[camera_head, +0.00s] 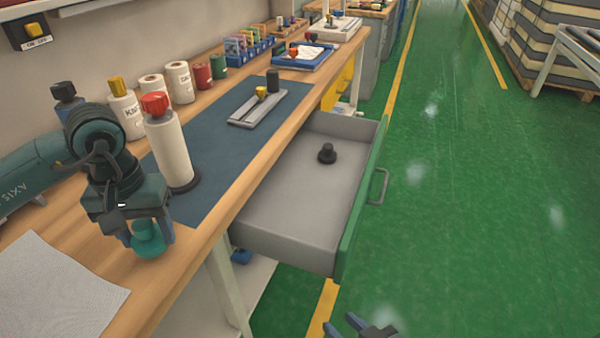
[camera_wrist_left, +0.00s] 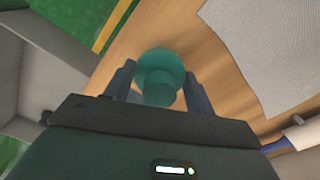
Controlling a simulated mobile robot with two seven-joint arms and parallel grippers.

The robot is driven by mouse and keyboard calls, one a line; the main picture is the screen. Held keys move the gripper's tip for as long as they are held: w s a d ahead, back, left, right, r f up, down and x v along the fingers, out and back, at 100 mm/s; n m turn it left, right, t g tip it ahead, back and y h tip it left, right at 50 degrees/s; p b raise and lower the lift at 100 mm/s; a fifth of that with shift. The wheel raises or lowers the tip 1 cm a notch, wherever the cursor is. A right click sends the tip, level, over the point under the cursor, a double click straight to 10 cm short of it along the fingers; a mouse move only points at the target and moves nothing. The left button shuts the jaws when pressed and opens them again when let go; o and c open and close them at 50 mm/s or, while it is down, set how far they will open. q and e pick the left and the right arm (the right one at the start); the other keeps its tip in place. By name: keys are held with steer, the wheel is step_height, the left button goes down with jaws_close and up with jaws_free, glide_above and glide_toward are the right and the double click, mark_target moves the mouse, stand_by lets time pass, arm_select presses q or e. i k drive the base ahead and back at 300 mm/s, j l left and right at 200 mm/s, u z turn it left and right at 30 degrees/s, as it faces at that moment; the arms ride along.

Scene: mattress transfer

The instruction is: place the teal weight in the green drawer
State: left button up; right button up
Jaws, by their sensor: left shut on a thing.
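The teal weight (camera_head: 147,240) is at the near part of the wooden bench, and it shows between the fingers in the left wrist view (camera_wrist_left: 160,72). My left gripper (camera_head: 149,232) points down and is shut on the weight; whether the weight touches the bench I cannot tell. The green drawer (camera_head: 362,200) is pulled out below the bench edge, to the right of my left gripper. Inside, a black weight (camera_head: 327,154) stands on its grey floor. My right gripper (camera_head: 360,326) shows only partly at the bottom edge, over the floor, and its opening is unclear.
A white bottle with a red cap (camera_head: 170,145) stands on the dark mat (camera_head: 222,150) beside my left arm. A grey fixture (camera_head: 258,108) lies farther along the mat. A pale sheet (camera_head: 50,290) covers the near left bench. The drawer floor is mostly clear.

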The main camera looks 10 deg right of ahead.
mark_target(291, 204)
steer(key=i+l, duration=0.15)
steer(key=l, duration=0.25)
steer(key=i+l+u, duration=0.15)
steer(key=l, duration=0.2)
steer(key=i+l, duration=0.15)
steer(key=l, duration=0.25)
steer(key=i+l+u, duration=0.15)
steer(key=l, duration=0.25)
